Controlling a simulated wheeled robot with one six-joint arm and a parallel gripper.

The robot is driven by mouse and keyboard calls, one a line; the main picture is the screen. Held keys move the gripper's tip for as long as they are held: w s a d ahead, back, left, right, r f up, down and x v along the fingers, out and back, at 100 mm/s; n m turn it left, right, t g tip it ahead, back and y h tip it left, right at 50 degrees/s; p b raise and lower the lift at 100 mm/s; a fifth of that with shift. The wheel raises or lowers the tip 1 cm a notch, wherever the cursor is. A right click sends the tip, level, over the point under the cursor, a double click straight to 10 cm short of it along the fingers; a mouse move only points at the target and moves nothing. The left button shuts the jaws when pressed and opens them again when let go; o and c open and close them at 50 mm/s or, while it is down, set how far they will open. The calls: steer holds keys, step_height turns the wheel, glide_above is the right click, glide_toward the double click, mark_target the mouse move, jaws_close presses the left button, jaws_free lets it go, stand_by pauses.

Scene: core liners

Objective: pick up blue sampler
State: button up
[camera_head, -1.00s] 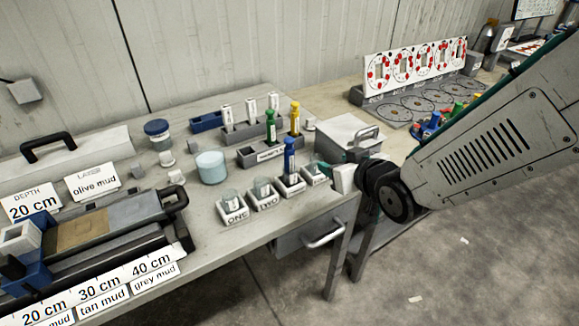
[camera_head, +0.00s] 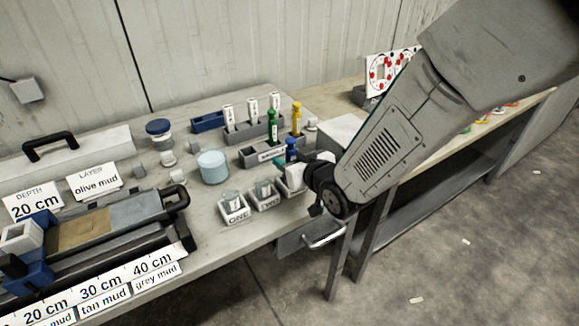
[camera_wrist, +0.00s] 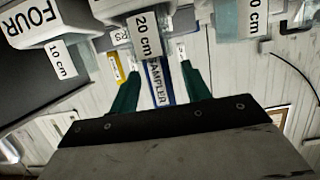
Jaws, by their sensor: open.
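In the wrist view, the sampler (camera_wrist: 158,84) shows as a blue-edged body with a white "SAMPLER" label. It lies between the two green fingers of my gripper (camera_wrist: 159,72). The fingers are apart, with a visible gap to the sampler on both sides, so I see no grip on it.
Cups ONE (camera_head: 234,207) and TWO (camera_head: 265,194) stand left of my gripper. A grey rack holds a green sampler (camera_head: 272,126) and a yellow sampler (camera_head: 297,118) behind. In the wrist view, cup FOUR (camera_wrist: 45,22) and a 20 cm tag (camera_wrist: 147,36) are close to the fingers.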

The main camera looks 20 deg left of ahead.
jaws_close()
